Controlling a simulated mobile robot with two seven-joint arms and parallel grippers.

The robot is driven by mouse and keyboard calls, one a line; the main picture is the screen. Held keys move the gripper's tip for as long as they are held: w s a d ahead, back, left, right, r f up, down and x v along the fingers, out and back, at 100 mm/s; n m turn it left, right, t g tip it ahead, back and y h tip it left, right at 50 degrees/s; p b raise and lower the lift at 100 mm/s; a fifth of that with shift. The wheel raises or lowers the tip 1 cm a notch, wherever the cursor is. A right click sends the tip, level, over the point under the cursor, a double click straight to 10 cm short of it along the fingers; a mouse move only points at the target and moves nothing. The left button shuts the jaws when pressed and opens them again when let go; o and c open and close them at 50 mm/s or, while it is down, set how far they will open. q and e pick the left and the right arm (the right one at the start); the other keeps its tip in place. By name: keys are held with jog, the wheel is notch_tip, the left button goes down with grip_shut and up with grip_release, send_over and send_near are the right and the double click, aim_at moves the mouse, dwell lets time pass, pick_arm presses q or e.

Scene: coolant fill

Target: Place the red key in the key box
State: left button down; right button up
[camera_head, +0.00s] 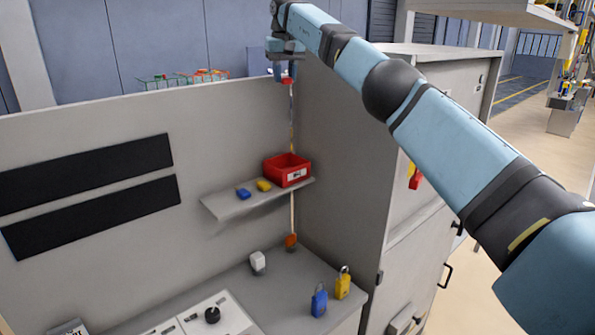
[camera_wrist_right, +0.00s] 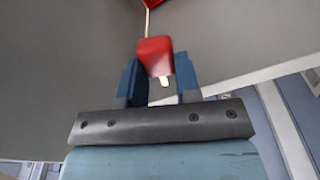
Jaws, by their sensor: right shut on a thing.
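My right gripper (camera_head: 287,68) is up near the top of the panel corner, shut on the red key (camera_wrist_right: 155,55). In the right wrist view its blue fingers (camera_wrist_right: 160,80) stand on either side of the key's red head, and a small pale tip shows below it. In the head view only a small red part of the key (camera_head: 287,79) shows under the fingers. A red open box (camera_head: 290,178) with a white label, likely the key box, sits on the small shelf, well below the gripper. My left gripper is in neither view.
A blue key (camera_head: 243,194) and a yellow key (camera_head: 264,185) lie on the shelf (camera_head: 232,208) left of the box. A wooden handle (camera_head: 292,215) stands in the corner behind the shelf. Blue (camera_head: 319,300) and yellow padlocks (camera_head: 343,283) stand on the counter below.

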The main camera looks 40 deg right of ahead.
notch_tip(320, 180, down, 24)
jog(key=shift+d+r+p, duration=0.1)
jog(key=shift+p, duration=0.65)
notch_tip(320, 180, down, 4)
jog(key=shift+r+p, duration=0.1)
jog(key=shift+p, duration=0.45)
jog(key=shift+f, duration=0.2)
jog(key=shift+f, duration=0.1)
jog(key=o, duration=0.9)
